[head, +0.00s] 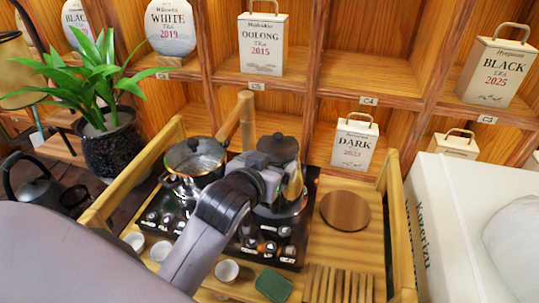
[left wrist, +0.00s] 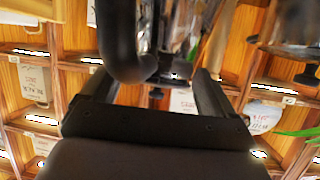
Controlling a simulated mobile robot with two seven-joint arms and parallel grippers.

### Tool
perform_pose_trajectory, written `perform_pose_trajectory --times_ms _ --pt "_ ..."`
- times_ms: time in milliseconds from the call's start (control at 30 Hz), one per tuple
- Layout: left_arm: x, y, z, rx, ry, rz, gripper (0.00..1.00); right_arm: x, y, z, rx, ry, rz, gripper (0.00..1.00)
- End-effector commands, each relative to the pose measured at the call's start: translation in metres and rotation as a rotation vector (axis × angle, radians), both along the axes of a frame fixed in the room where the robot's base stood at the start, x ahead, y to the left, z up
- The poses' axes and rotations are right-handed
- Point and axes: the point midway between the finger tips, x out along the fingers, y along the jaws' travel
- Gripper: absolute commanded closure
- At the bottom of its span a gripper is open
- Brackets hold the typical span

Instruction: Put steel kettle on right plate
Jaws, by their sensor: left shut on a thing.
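The steel kettle (head: 291,203) has a shiny body and a dark lid (head: 278,147). It is upright at the right plate (head: 290,256), a black hob with several knobs. My arm covers part of it, and I cannot tell if its base touches the plate. My left gripper (head: 268,183) is shut on its black handle. In the left wrist view the dark handle (left wrist: 122,50) shows between the fingers of my left gripper (left wrist: 155,85). My right gripper is not in view.
A glass-lidded pot (head: 194,160) stands on the left plate (head: 165,214). Cups (head: 227,270), a green block (head: 273,285), a slatted rack (head: 338,286) and a wooden disc (head: 345,210) lie around. Wooden rails (head: 398,225) edge the table. A white box (head: 445,230) stands right.

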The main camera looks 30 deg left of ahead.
Motion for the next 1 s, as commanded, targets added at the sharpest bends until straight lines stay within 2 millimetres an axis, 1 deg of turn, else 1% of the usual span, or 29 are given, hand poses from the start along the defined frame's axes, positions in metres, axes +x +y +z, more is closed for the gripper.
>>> perform_pose_trajectory --times_ms 300,600,633,1000 --pt "0.0003 -0.0002 -0.0047 0.0 -0.012 -0.002 0.98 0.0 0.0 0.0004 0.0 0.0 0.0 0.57" --pt "0.0004 -0.0001 -0.0045 0.0 -0.012 -0.002 0.98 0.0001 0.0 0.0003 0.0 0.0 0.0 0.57" --pt "0.0004 -0.0002 -0.0044 0.0 -0.012 -0.002 1.0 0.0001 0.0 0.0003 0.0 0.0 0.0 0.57" --pt "-0.0015 -0.0004 -0.0044 0.0 -0.012 -0.002 1.0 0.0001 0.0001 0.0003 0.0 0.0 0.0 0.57"
